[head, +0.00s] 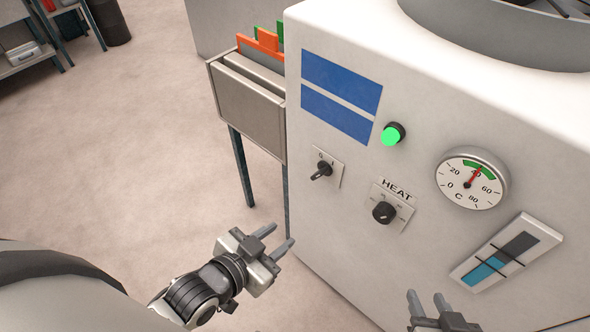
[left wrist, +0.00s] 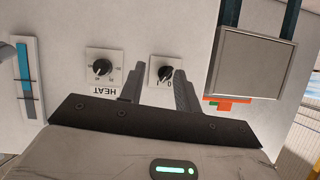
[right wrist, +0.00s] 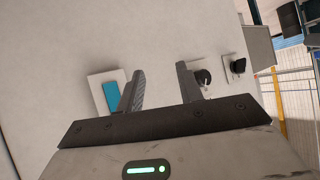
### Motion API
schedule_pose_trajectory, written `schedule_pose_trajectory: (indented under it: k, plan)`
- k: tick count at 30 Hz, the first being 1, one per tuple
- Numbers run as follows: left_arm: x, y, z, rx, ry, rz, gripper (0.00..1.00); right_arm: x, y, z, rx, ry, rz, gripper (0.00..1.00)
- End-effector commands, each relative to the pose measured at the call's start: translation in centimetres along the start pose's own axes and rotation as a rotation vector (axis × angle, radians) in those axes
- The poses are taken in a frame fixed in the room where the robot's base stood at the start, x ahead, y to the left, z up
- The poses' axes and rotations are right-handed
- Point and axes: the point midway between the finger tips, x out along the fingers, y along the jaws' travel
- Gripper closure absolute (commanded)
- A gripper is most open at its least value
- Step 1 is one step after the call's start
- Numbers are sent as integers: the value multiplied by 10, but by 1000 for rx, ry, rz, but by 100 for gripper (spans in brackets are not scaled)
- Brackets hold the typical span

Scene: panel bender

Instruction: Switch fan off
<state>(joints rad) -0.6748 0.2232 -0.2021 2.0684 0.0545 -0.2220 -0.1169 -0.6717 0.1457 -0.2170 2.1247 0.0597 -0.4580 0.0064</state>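A rotary switch (head: 321,170) with a black knob on a small white plate sits on the front of the white machine; I cannot tell surely which mark it points at. Part of a round fan housing (head: 500,35) shows on top of the machine. My left gripper (head: 279,236) is open and empty, below and left of the switch, apart from it. In the left wrist view the switch (left wrist: 164,73) appears between its open fingers (left wrist: 158,80). My right gripper (head: 427,296) is open and empty near the lower panel, also seen in the right wrist view (right wrist: 160,80).
The HEAT knob (head: 384,212) is right of the switch. A lit green lamp (head: 391,136), a dial gauge (head: 472,178) and a blue level indicator (head: 507,252) are further right. A grey bin on legs (head: 245,105) stands left of the machine.

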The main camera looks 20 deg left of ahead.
Motion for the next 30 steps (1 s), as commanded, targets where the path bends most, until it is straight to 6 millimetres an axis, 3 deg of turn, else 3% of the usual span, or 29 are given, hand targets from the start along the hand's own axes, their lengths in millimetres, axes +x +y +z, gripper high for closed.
schedule_pose_trajectory:
  k: [1, 6, 10, 14, 30]
  plan:
    - [7, -7, 13, 87, 76, -7, 67, 5, -2, 11, 14, 13, -8, 64]
    - [4, -26, 7, 328, 317, -47, 67, 10, -4, 17, 39, 42, -22, 64]
    - [-1, -33, -1, 415, 414, -73, 67, 11, -5, 15, 48, 54, -27, 64]
    - [6, -35, -10, 428, 434, -81, 67, 10, -6, 13, 49, 57, -28, 64]
    - [107, -33, -57, 422, 432, -80, 67, 12, -5, 17, 46, 58, -27, 64]
